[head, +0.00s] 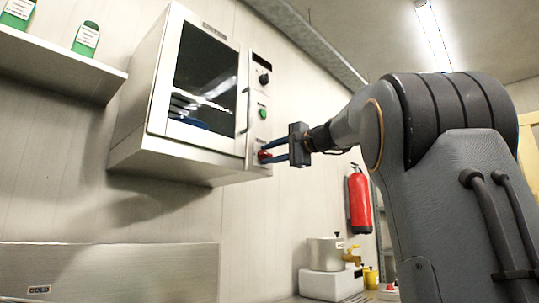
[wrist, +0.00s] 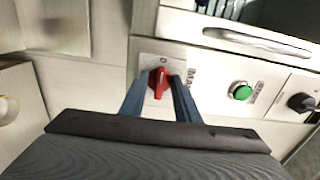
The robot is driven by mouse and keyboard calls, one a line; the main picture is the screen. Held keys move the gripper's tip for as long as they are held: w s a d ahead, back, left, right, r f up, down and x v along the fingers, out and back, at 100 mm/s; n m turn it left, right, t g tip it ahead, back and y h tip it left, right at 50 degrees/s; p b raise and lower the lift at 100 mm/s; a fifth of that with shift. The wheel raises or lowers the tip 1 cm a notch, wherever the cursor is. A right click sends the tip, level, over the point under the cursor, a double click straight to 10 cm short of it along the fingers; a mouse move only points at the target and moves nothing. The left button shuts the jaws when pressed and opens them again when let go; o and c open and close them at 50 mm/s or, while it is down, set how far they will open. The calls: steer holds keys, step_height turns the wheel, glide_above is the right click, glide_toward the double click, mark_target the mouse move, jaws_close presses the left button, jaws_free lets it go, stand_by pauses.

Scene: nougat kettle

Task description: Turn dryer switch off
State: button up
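The dryer (head: 200,90) is a pale metal wall cabinet with a dark glass door. Its side panel carries a red rotary switch (head: 264,155) at the bottom, with a green button (head: 263,113) and a black knob (head: 264,79) above it. In the wrist view the red switch (wrist: 158,82) sits on a pale label plate, with an "O" mark and "MAIN"-like lettering beside it. My gripper (wrist: 160,90) has its two blue fingers apart, one on each side of the switch. Contact with the switch cannot be told. The fingers also reach the switch in the head view (head: 272,153).
A door handle (wrist: 258,42) runs close to the switch panel. A shelf (head: 60,62) with green bottles is left of the dryer. A red fire extinguisher (head: 360,200) hangs at right. A pot (head: 325,253) stands below on a white block.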

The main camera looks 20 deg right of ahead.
steer(key=v, duration=0.7)
steer(key=shift+s+b, duration=0.35)
steer(key=shift+b, duration=0.1)
steer(key=shift+d, duration=0.1)
